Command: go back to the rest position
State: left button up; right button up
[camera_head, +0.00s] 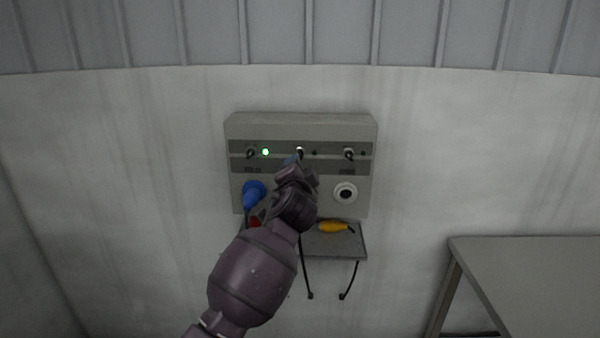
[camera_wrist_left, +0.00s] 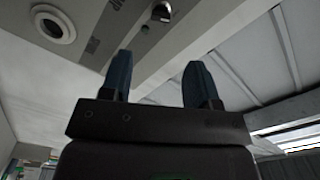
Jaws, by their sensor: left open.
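My left arm reaches up in the head view to the grey wall box (camera_head: 300,123). My left gripper (camera_head: 292,161) is in front of the box's middle, close below the middle switch (camera_head: 299,150); whether it touches cannot be told. In the left wrist view the two blue-grey fingers of the gripper (camera_wrist_left: 160,75) stand apart with nothing between them. A switch (camera_wrist_left: 162,11) and a round socket (camera_wrist_left: 52,24) show beyond the fingers. My right gripper is in neither view.
A yellow plug (camera_head: 333,227) lies on the shelf (camera_head: 350,248) below; cables hang down. A grey table (camera_head: 540,275) stands at right.

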pick_arm(q)
notch_tip(320, 180, up, 3)
jog(key=s+n+t+h, duration=0.1)
jog(key=s+n+h, duration=0.1)
jog(key=h, duration=0.1)
jog(key=s+a+f+n+g, duration=0.1)
jog(key=s+a+f+n, duration=0.2)
jog(key=s+a+f, duration=0.55)
jog(key=s+a+f+n+g, duration=0.1)
jog(key=s+a+f+n, duration=0.35)
jog(key=f, duration=0.75)
jog(key=s+a+f+g+y, duration=0.1)
jog(key=s+a+f, duration=0.2)
jog(key=s+f, duration=0.3)
jog(key=s+a+f+n+g+y, duration=0.1)
jog(key=s+a+f+g, duration=0.1)
jog(key=s+a+f, duration=0.2)
jog(key=s+a+f+g+y, duration=0.1)
jog(key=s+a+f, duration=0.3)
jog(key=s+f, duration=0.6)
jog(key=s+g, duration=0.1)
jog(key=s, duration=0.6)
jog(key=shift+a+y, duration=0.25)
jog(key=shift+y, duration=0.05)
jog(key=shift+f+n, duration=0.15)
jog(key=shift+n, duration=0.1)
